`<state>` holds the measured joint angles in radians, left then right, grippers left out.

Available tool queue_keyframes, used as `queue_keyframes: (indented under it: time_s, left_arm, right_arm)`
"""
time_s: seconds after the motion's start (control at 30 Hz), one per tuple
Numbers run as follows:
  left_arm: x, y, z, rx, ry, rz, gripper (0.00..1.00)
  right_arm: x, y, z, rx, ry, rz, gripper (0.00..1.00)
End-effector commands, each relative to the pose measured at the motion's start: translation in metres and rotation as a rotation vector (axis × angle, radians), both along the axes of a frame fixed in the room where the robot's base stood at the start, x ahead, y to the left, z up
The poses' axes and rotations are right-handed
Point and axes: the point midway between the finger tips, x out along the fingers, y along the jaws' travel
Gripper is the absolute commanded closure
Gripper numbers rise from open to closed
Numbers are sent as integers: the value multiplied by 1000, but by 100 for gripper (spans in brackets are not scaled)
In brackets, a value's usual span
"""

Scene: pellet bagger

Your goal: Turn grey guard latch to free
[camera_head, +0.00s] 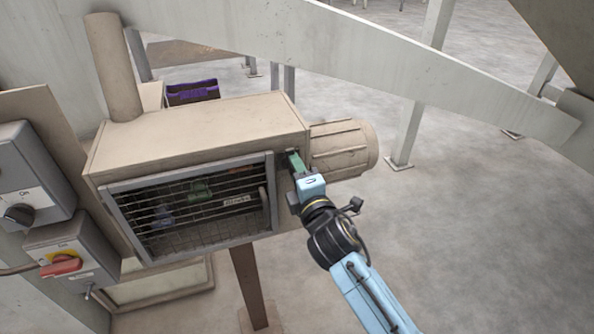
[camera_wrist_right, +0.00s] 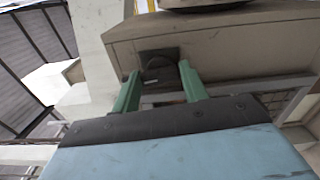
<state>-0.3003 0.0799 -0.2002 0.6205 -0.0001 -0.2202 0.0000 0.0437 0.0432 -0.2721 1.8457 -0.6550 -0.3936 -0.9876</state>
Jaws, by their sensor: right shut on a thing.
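The mesh guard (camera_head: 188,170), in a grey frame, closes the front of the beige machine box. My right gripper (camera_head: 296,164), with green fingers, is at the box's right front corner beside the guard frame. In the right wrist view its fingers (camera_wrist_right: 160,78) stand apart with the small dark grey guard latch (camera_wrist_right: 158,68) between them, and they are shut on it. The latch sits against a dark plate on the box. In the head view the gripper hides most of it, and I cannot tell its exact angle. My left gripper is not in view.
A beige ribbed motor (camera_head: 345,148) sticks out right behind my gripper. A grey switch box (camera_head: 35,180) and a red rotary switch (camera_head: 62,265) are at the left. A purple-edged crate (camera_head: 192,92) stands behind. The floor (camera_head: 480,220) at right is clear.

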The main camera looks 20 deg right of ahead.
Motion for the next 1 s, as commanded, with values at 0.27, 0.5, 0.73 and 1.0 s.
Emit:
queue_keyframes:
  time_s: [0.27,0.5,0.73,1.0]
  left_arm:
    - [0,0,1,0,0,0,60]
    - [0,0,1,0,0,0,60]
    - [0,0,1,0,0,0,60]
    - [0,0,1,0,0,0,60]
  right_arm:
    - [0,-1,0,89,4,-1,79]
    - [0,-1,0,106,4,-1,79]
    - [0,0,0,107,4,-1,79]
    - [0,0,0,105,4,0,35]
